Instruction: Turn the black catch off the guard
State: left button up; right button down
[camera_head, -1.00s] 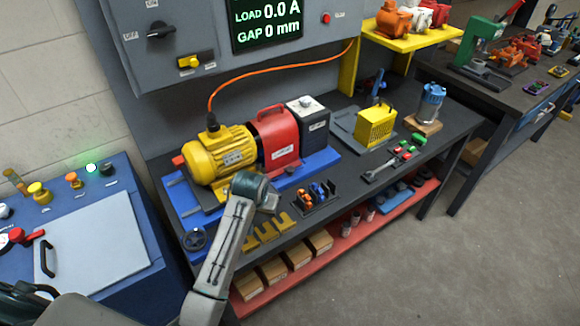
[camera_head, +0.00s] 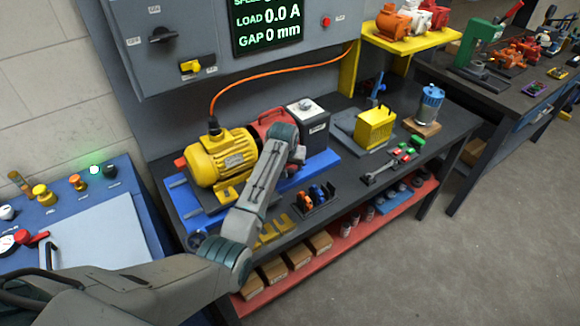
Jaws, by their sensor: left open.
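The red guard (camera_head: 272,117) stands between the yellow motor (camera_head: 222,155) and the black block (camera_head: 310,122) on the blue base plate (camera_head: 325,160). My left arm reaches in from the lower left and its wrist covers most of the guard's front. My left gripper (camera_head: 298,155) is in front of the guard's right part, small in the picture, and is open. I see nothing held in it. I cannot make out the black catch; the wrist may hide it. Whether the gripper touches the guard cannot be told. My right gripper is not in view.
In front of the base lie a black holder with orange and blue pieces (camera_head: 316,196) and yellow forked plates (camera_head: 272,230). A yellow box (camera_head: 375,128) and a blue-topped cylinder (camera_head: 431,103) stand to the right. An orange cable (camera_head: 285,72) arches above the motor.

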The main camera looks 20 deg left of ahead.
aim_at(290, 171)
pick_arm(q)
jog(key=shift+p+x, duration=0.45)
jog(key=shift+x, duration=1.85)
jog(key=c, duration=1)
